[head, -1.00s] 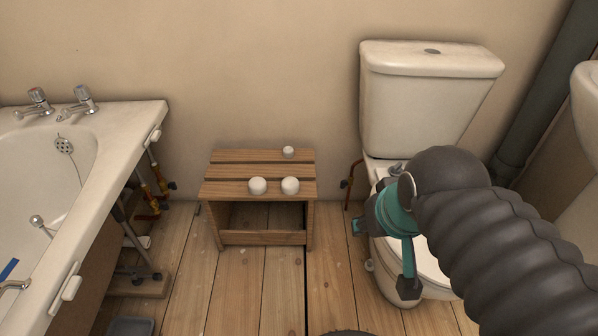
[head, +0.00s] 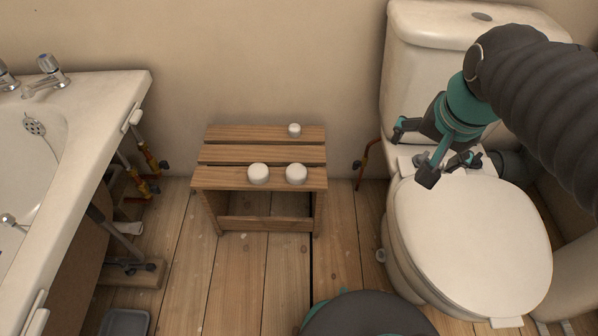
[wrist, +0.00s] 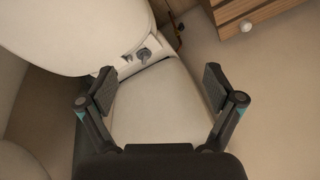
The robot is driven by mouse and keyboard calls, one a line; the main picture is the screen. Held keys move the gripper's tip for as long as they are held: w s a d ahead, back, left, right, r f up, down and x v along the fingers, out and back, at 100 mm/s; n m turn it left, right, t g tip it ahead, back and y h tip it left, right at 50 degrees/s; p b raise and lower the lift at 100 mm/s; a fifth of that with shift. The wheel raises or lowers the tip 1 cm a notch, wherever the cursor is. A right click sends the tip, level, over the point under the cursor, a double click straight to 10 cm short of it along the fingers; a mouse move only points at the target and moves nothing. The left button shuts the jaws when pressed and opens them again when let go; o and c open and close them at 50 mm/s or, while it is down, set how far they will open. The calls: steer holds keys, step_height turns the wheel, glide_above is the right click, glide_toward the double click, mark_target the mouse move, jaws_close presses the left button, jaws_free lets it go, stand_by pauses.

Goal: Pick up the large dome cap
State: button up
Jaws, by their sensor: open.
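Three white caps stand on a slatted wooden stool (head: 262,154). Two larger ones, the left cap (head: 258,173) and the right cap (head: 296,173), are side by side on the front slat. They look alike in size, and I cannot tell which is the large dome cap. A smaller cap (head: 294,130) stands on the back slat. My gripper (head: 414,152) is open and empty above the toilet, well to the right of the stool. In the wrist view, my gripper (wrist: 158,75) has its fingers spread, with one white cap (wrist: 246,26) at the upper right.
The toilet (head: 470,240), lid down, stands right of the stool, its cistern (head: 425,70) against the wall. A bathtub (head: 75,170) is on the left, with pipes (head: 148,165) beside it. A grey tray (head: 124,323) lies on the floor. Floorboards before the stool are clear.

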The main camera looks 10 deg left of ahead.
steer(key=w+a+f+m+g+b, duration=0.2)
steer(key=w+a+f+m, duration=0.25)
steer(key=w+a, duration=0.5)
steer(key=m+g+b, duration=0.2)
steer(key=m+b, duration=0.1)
steer(key=m, duration=0.1)
glide_above(296, 169)
step_height(296, 169, down, 13)
steer(key=shift+m+h, duration=0.25)
steer(key=shift+h, duration=0.05)
steer(key=f, duration=0.5)
steer(key=f+b, duration=0.1)
steer(key=f, duration=0.1)
steer(key=shift+w+a+f, duration=0.15)
steer(key=shift+w+a, duration=0.05)
steer(key=shift+a, duration=0.2)
steer(key=shift+s+d+f+b, duration=0.1)
steer(key=shift+d+f+b, duration=0.1)
steer(key=shift+f, duration=0.85)
steer(key=shift+w+d+f+b, duration=0.1)
steer(key=shift+f+b, duration=0.1)
steer(key=shift+f, duration=0.8)
steer(key=shift+s+d+f+b, duration=0.1)
steer(key=shift+f+b, duration=0.1)
steer(key=shift+f, duration=0.85)
steer(key=c, duration=0.9)
